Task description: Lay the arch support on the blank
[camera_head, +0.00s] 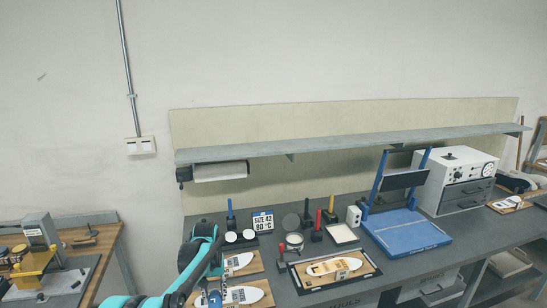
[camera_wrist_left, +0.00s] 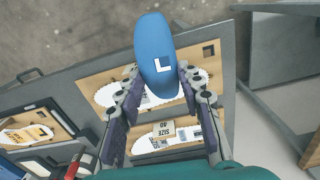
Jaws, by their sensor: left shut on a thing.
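A blue arch support (camera_wrist_left: 156,55) marked with a white L is held between the fingertips of my left gripper (camera_wrist_left: 158,78) in the left wrist view. In the head view my left gripper (camera_head: 213,287) is low at the front left, over the wooden boards, and the arch support is hard to make out. One white blank (camera_wrist_left: 107,95) lies on a wooden board, partly hidden by the support and fingers. A second white blank (camera_wrist_left: 183,134) lies on another board below it; these blanks also show in the head view (camera_head: 240,261). My right gripper is not in view.
A dark mat (camera_head: 297,281) with a wooden board and an orange-and-white insole lies to the right. Several small pots and upright tools stand behind. A blue press (camera_head: 408,235) and a white control box (camera_head: 452,180) stand farther right. A shelf (camera_head: 350,146) overhangs the back.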

